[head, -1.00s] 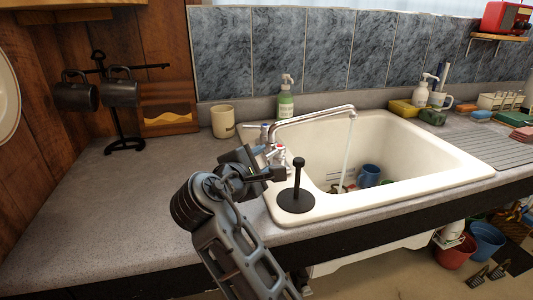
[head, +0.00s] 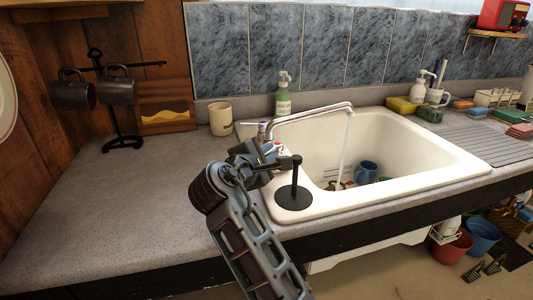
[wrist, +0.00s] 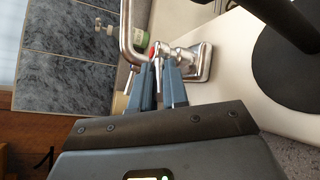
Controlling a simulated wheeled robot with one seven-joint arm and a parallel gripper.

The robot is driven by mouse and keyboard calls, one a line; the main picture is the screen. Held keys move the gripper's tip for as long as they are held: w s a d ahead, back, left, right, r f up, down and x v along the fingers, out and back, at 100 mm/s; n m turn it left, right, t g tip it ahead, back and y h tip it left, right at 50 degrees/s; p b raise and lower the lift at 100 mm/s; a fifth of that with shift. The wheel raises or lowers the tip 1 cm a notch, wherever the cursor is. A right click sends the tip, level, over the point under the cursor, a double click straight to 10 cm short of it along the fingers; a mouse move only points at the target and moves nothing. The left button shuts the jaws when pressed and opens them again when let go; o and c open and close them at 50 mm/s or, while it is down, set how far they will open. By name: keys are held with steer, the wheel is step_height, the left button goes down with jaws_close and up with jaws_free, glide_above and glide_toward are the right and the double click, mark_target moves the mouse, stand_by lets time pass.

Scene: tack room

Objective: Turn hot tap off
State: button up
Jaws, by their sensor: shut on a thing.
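The chrome tap (head: 310,108) stands at the left rear of the white sink (head: 430,160), and a stream of water (head: 345,150) falls from its spout. Its blue-marked handle (head: 262,128) is at the back. The red-marked hot tap handle (wrist: 159,72) shows in the wrist view between the blue-grey fingers. My gripper (wrist: 160,88) is shut on it. In the head view my gripper (head: 272,158) is at the near side of the tap base and partly hides the hot handle.
A green soap bottle (head: 283,98) and a cream mug (head: 221,119) stand behind. Cups lie in the basin. The left counter (head: 110,210) is mostly clear.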

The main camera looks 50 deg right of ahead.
jaws_close()
steer(key=shift+f, duration=0.1)
